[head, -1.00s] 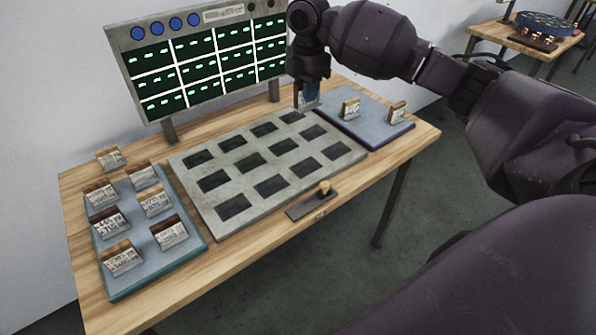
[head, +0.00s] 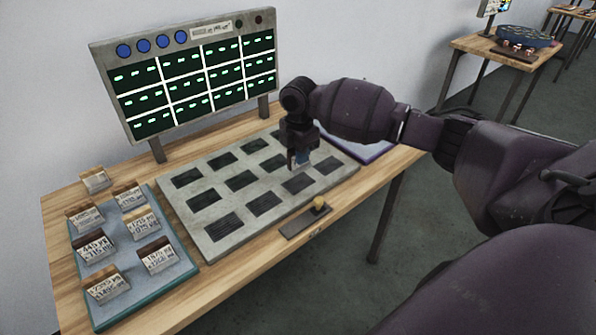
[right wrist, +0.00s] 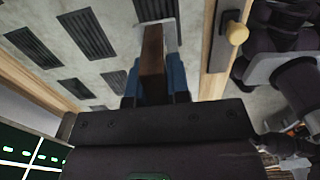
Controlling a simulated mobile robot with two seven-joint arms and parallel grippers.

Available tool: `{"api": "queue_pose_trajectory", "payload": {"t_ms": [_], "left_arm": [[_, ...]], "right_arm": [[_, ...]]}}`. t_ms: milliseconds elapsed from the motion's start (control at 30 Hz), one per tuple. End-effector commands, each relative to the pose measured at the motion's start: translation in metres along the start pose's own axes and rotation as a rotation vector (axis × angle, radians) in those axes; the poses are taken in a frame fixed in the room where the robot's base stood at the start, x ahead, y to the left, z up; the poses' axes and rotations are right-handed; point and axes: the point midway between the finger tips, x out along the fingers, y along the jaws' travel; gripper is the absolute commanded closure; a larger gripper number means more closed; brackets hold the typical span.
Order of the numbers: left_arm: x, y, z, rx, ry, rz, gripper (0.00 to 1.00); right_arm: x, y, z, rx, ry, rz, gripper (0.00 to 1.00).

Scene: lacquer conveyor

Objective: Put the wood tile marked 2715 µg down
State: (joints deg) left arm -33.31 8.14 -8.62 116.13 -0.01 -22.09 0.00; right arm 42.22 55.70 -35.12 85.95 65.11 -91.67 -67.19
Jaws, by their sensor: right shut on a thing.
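My right gripper (head: 301,162) hangs over the right part of the grey panel (head: 222,227), which has rows of dark slotted rectangles. In the right wrist view, the gripper (right wrist: 155,62) is shut on a wood tile (right wrist: 153,50), whose brown edge shows between the blue fingers. The tile's marking cannot be read there. Whether the tile touches the panel is not clear. My left gripper is not in view.
A teal-edged tray (head: 118,318) with several marked wood tiles stands at the left; another tile (head: 95,180) lies behind it. A display board (head: 190,80) stands at the back. A purple-edged tray (head: 375,155) is partly hidden by my arm. A yellow knob (head: 319,203) sits in front.

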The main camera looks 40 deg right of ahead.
Motion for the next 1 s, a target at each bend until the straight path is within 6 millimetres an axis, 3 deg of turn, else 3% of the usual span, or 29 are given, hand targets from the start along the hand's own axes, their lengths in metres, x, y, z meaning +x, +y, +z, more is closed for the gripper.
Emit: {"api": "queue_pose_trajectory", "payload": {"t_ms": [167,500,967,1000], "left_arm": [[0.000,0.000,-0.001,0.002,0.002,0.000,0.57],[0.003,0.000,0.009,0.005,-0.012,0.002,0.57],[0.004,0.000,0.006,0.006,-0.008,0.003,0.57],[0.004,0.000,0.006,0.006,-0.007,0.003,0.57]], "right_arm": [[0.010,0.000,0.000,0.000,0.001,0.000,1.00],[0.058,0.000,0.000,0.002,0.001,0.000,1.00],[0.062,0.000,0.000,0.000,0.001,0.001,1.00],[0.062,0.000,0.000,0.000,0.000,0.001,0.79]]}}
